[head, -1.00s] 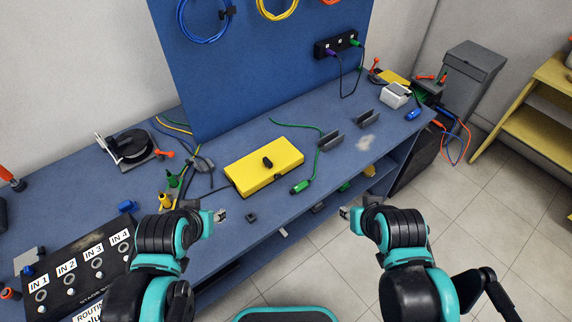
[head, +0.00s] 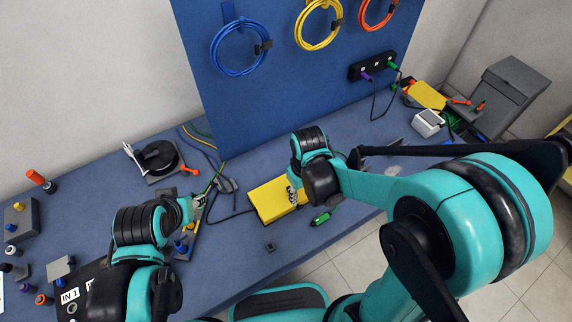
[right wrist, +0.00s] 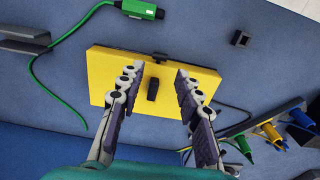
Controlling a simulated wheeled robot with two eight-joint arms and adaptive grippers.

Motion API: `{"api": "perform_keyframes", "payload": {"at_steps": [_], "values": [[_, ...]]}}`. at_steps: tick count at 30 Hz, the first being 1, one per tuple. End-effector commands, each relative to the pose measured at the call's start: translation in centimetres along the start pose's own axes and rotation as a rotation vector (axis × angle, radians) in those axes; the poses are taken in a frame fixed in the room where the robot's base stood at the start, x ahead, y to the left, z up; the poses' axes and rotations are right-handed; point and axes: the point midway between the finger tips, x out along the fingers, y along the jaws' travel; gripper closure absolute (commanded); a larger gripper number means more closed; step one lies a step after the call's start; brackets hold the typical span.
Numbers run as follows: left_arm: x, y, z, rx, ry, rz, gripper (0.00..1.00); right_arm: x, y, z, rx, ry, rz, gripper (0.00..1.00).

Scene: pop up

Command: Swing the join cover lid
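The yellow box with its flat lid (head: 267,203) sits on the blue bench, partly hidden by my right arm in the head view. In the right wrist view the yellow lid (right wrist: 110,72) fills the middle, with a black knob (right wrist: 153,89) upright on it. A small dark catch or hinge (right wrist: 160,56) shows at its edge. My right gripper (right wrist: 158,70) is open over the lid, one finger on each side of the knob, apart from it. My left gripper (head: 199,201) is left of the box, over the bench; its fingers are too small to judge.
A green connector with cable (head: 320,218) lies by the box's right side. A small black block (head: 270,247) lies near the bench's front. Coloured plugs (right wrist: 271,134) stand beside the box. A blue board (head: 290,75) with hanging cable coils rises behind.

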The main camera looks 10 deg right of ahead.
Motion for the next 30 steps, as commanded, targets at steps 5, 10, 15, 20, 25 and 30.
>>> {"api": "perform_keyframes", "payload": {"at_steps": [5, 10, 15, 20, 25, 30], "values": [[2.0, 0.0, 1.5, 0.0, 0.0, 0.0, 0.6, 2.8, 0.0, 0.0, 0.001, 0.001, 0.0, 0.66], [3.7, 0.0, 2.7, 0.0, 0.0, 0.0, 0.6, 5.4, 0.0, 0.0, 0.001, 0.002, 0.001, 0.66], [5.1, 0.0, 3.6, 0.0, 0.0, 0.0, 0.6, 7.5, 0.0, 0.0, 0.001, 0.002, 0.001, 0.66], [4.8, 0.0, 3.5, 0.0, 0.0, 0.0, 0.6, 7.3, 0.0, 0.0, 0.001, 0.003, 0.001, 0.97], [4.8, 0.0, 3.4, 0.0, 0.0, 0.0, 0.6, 7.2, 0.0, 0.0, 0.001, 0.003, 0.001, 0.98], [4.4, 0.0, 3.1, 0.0, 0.0, 0.0, 0.6, 6.6, 0.1, -0.3, 0.001, 0.002, 0.001, 0.98]]}}
